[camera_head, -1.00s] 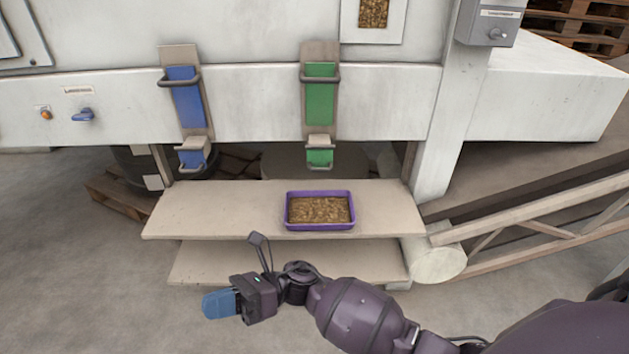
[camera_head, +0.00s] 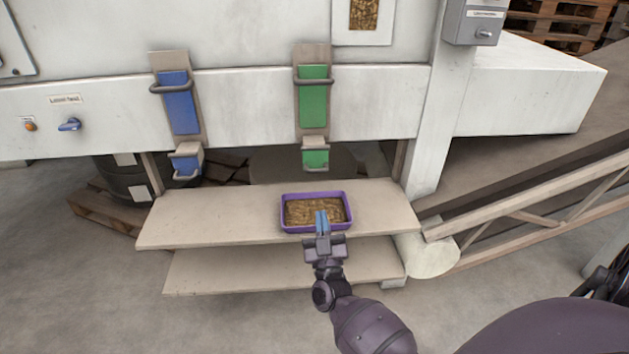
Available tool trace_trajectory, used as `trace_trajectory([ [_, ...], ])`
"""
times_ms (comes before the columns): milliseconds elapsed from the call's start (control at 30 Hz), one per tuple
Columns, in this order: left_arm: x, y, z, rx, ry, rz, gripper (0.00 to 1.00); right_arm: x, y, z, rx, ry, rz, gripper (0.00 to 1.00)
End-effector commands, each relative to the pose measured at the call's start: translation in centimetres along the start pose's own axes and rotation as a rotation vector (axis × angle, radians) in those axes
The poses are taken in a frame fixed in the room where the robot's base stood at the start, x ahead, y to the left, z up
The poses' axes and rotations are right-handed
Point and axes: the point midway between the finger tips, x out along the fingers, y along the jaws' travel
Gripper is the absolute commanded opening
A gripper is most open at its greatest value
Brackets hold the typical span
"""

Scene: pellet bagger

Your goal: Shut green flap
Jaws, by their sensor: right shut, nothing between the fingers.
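The green flap (camera_head: 314,97) is a green plate with a dark bar handle, on a tan upright strip on the white machine front. Below it is a small green spout (camera_head: 315,157) with its own handle. A purple tray (camera_head: 286,226) filled with brown pellets stands on the shelf under the green spout. My right gripper (camera_head: 322,218) has blue fingers, shut and empty. It shows in front of the tray's near side, well below the green flap; whether it touches the tray I cannot tell. My left gripper is out of view.
A blue flap (camera_head: 180,103) with a blue spout (camera_head: 186,163) is to the left of the green one. The upper shelf (camera_head: 190,220) is bare on its left. A white post (camera_head: 440,120) and a slanted conveyor frame (camera_head: 530,200) stand at the right.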

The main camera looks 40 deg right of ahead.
Motion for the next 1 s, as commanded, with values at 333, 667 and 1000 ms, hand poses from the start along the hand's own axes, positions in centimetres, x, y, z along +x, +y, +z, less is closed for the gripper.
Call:
trace_trajectory([
  [333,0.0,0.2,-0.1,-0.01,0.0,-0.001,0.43,0.2,0.2,2.2,0.211,-0.126,0.027,0.0],
  [667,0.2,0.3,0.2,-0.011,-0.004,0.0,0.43,4.8,0.2,2.7,0.209,-0.123,0.027,0.0],
  [1000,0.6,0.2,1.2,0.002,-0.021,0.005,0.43,10.1,0.1,4.2,0.205,-0.126,0.025,0.0],
])
